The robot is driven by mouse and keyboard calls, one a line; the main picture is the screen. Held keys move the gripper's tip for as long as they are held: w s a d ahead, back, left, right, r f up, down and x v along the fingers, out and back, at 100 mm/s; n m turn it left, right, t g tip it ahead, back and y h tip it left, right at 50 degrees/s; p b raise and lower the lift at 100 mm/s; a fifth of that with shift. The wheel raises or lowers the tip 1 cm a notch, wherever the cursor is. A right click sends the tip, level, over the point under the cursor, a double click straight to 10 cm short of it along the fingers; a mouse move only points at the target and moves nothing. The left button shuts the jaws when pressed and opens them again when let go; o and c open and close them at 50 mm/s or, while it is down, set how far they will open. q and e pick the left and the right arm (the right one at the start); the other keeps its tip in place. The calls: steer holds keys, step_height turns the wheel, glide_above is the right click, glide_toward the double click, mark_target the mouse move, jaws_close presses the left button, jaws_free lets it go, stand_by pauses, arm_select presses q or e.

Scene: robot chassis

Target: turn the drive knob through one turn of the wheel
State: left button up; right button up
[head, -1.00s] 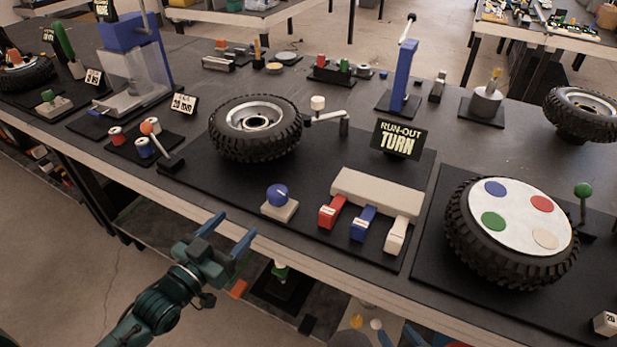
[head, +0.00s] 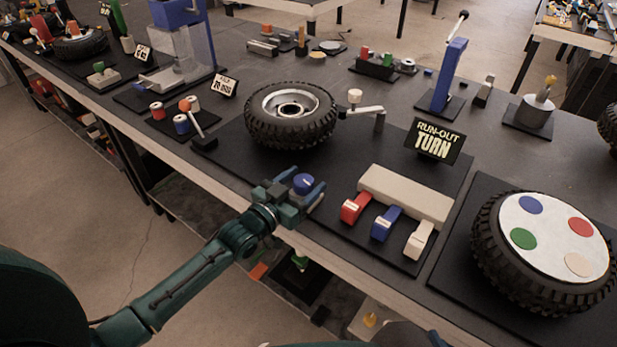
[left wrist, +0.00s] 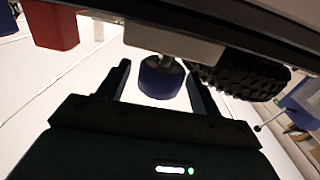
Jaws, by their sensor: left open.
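The blue drive knob (head: 303,183) sits on its small base on the black mat, in front of the wheel (head: 291,113). My left gripper (head: 301,194) is open, with one finger on each side of the knob. In the left wrist view the knob (left wrist: 160,78) shows between the two open fingertips (left wrist: 160,80); I cannot tell whether either finger touches it. The wheel's tyre also shows in the left wrist view (left wrist: 240,80). The knob's base is mostly hidden behind the gripper in the head view. My right gripper is not in view.
A beige block with red (head: 355,207), blue (head: 386,223) and cream (head: 419,240) levers stands right of the knob. A "RUN-OUT TURN" sign (head: 434,140) stands behind it. A wheel with coloured dots (head: 540,245) lies at the right. A probe arm (head: 362,111) reaches toward the wheel.

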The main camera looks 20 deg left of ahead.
arm_select(q)
steer(key=shift+x, duration=1.1)
steer(key=c, duration=1)
steer(key=shift+d+f+m+g+h+b, duration=0.1)
steer(key=shift+m+g+h+b, duration=0.4)
steer(key=shift+m+h+b, duration=0.55)
steer(key=shift+s+d+m+g+h+b, duration=0.15)
steer(key=shift+m+g+h+b, duration=0.5)
steer(key=shift+h, duration=0.4)
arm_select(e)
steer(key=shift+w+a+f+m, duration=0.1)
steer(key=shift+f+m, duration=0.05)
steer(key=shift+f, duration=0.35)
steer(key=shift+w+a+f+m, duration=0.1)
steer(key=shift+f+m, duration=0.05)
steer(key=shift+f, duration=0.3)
